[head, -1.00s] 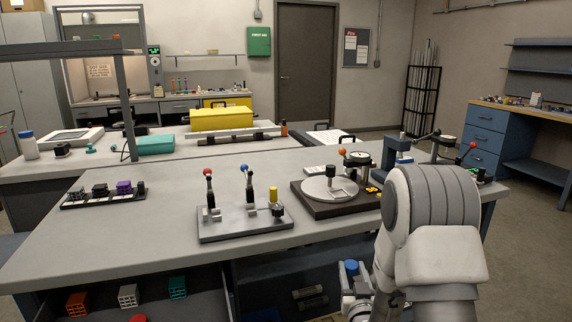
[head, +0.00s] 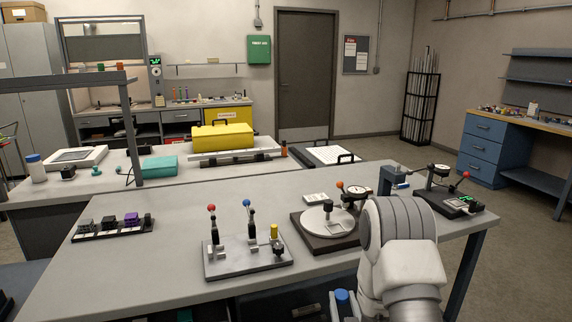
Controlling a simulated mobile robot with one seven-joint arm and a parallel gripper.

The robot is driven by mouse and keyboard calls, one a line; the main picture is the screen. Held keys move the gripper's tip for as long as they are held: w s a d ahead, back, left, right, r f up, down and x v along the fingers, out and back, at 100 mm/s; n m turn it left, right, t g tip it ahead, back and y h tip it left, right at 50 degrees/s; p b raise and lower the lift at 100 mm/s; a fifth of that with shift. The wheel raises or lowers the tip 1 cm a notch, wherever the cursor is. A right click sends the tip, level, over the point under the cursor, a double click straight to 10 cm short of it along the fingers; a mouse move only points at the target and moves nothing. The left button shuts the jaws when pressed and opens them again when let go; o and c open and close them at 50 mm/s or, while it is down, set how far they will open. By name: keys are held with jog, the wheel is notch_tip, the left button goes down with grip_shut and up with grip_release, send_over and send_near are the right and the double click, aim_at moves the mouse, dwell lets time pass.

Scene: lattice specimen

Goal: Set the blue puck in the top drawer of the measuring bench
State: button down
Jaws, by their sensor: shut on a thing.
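My gripper (head: 343,308) is at the bottom edge of the head view, in front of the measuring bench (head: 150,262). Only its upper part shows, and the fingertips are cut off or hidden. A small blue round thing (head: 343,295), which looks like the blue puck, sits at the gripper and appears held in it. Below the bench top's front edge is a dark space with a small cylindrical item (head: 305,310) in it. I cannot tell from this view whether this is the top drawer or how far it is open.
On the bench stand a grey plate with red and blue levers (head: 247,262), a dark base with a round plate (head: 325,222), a dial stand (head: 445,190) and a dark rack (head: 113,229). The bench's left-middle top is clear. A second table stands behind.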

notch_tip(320, 180, up, 8)
jog(key=p, duration=0.6)
